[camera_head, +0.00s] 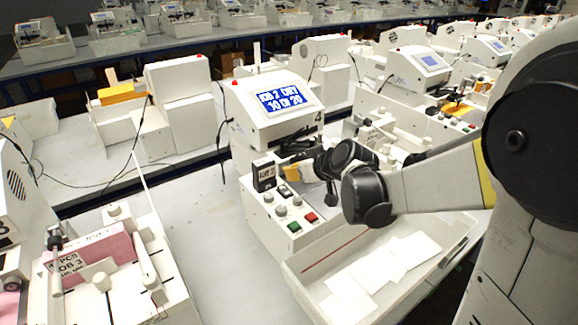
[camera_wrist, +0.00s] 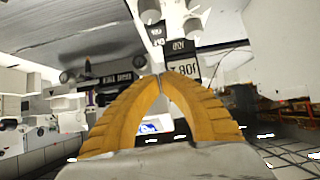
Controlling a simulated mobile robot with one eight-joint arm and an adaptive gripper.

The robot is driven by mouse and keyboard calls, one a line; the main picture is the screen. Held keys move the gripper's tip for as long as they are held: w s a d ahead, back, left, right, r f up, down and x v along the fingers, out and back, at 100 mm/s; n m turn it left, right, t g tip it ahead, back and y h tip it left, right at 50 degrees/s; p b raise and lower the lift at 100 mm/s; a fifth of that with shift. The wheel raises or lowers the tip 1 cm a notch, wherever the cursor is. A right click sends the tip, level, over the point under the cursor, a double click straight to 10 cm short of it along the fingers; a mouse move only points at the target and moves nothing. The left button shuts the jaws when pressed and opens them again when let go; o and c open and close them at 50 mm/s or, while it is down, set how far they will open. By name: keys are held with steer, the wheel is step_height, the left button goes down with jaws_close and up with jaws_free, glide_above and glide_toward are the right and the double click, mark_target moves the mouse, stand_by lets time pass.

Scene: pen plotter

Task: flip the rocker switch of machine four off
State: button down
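Machine four (camera_head: 240,115) is a white unit with a tilted blue screen (camera_head: 283,99) reading a job line and "10 OF 20". A "4" is printed near the screen's lower right. Below is its sloped control panel (camera_head: 255,207) with knobs, a green button (camera_head: 294,227) and a red button (camera_head: 310,217). My gripper (camera_head: 288,172) is beside the black job label box (camera_head: 265,175). In the wrist view, its yellow fingers (camera_wrist: 160,78) meet at the tips, with nothing visible between them.
An open white tray (camera_head: 420,262) with paper sheets lies in front of the machine. Another machine with a pink job 3 stack (camera_head: 95,255) stands at left. Further machines stand right and behind. The bench (camera_head: 205,215) between the left machine and machine four is clear.

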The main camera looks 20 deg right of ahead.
mark_target(283, 184)
steer(key=b+x, duration=0.1)
steer(key=x, duration=0.3)
steer(key=shift+s+f, duration=0.1)
step_height(283, 184, down, 2)
steer(key=shift+f+b, duration=0.2)
steer(key=shift+b, duration=0.45)
steer(key=shift+f, duration=0.5)
steer(key=shift+w, duration=0.2)
steer(key=shift+w+a+f+g+h+p, duration=0.15)
steer(key=shift+w+g+h+p, duration=0.15)
steer(key=shift+g+p, duration=0.5)
steer(key=shift+f, duration=0.3)
steer(key=shift+s, duration=0.3)
